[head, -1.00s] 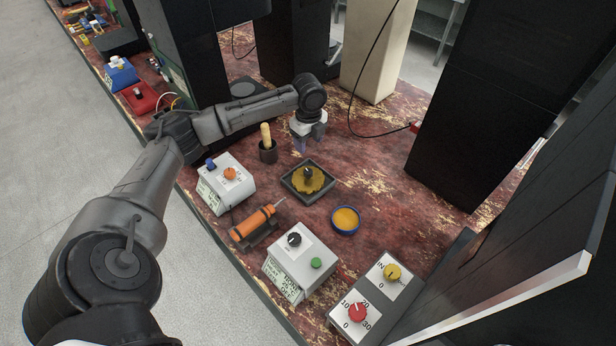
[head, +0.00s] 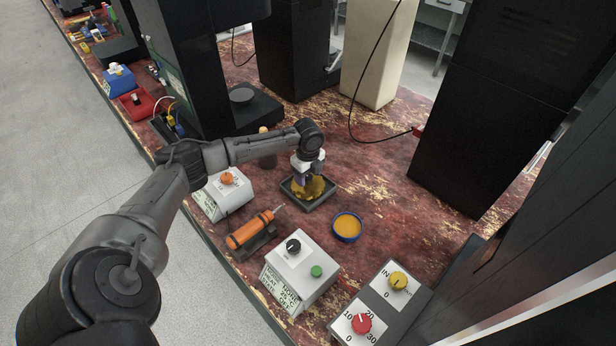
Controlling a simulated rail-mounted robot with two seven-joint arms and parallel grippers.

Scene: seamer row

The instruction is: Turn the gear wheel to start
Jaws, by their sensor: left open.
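The gear wheel (head: 313,192) is a yellow-brown toothed disc lying in a shallow dark square tray (head: 328,200) on the worn red bench. My left gripper (head: 308,180) points down right over the gear wheel and is open. Its fingers hide the dark knob at the wheel's middle and part of the teeth. I cannot tell whether the fingers touch the wheel or its knob. My right gripper is not in view.
A blue-rimmed dish (head: 347,226) sits just right of the tray. An orange tool (head: 253,229) lies on a stand in front. White control boxes (head: 302,270) and a dial panel (head: 380,300) line the near edge. Tall black cabinets (head: 490,110) stand behind.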

